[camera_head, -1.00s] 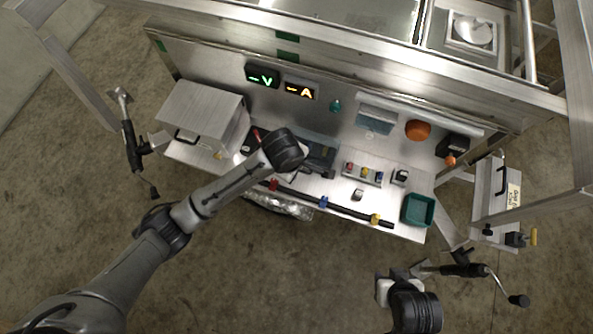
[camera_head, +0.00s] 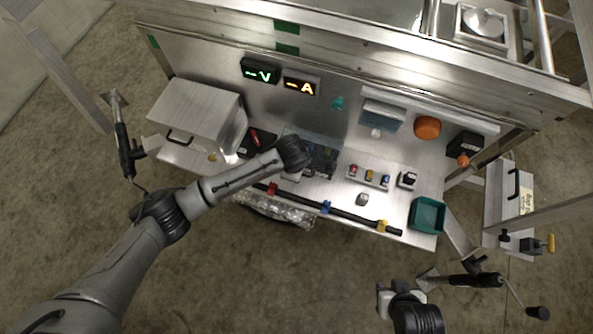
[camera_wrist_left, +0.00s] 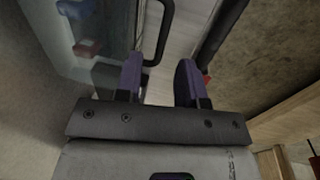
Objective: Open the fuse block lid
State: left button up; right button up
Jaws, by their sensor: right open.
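The fuse block (camera_head: 322,160) is on the bench panel, partly hidden by my left wrist in the head view. Dark parts show in it under a bluish see-through lid (camera_head: 302,136); I cannot tell the lid's exact angle. In the left wrist view, the clear lid (camera_wrist_left: 105,25) fills the left side, with a red and a blue part behind it. A black handle (camera_wrist_left: 165,35) shows just beyond my left gripper (camera_wrist_left: 160,80), whose purple-padded fingers are apart with nothing visibly clamped. My right gripper (camera_head: 384,299) is open and empty, in front of the bench at the lower right.
A metal box with a handle (camera_head: 197,112) stands left of the fuse block. A black cable (camera_head: 345,213) with coloured bands runs along the bench front. Switches (camera_head: 368,176) and a green bin (camera_head: 427,214) are to the right.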

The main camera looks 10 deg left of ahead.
pick_arm(q)
jog(key=shift+w+f+b, duration=0.15)
jog(key=shift+f, duration=0.55)
jog(key=shift+w+f+b, duration=0.1)
jog(key=shift+f+b, duration=0.05)
jog(key=shift+f, duration=0.5)
grip_shut()
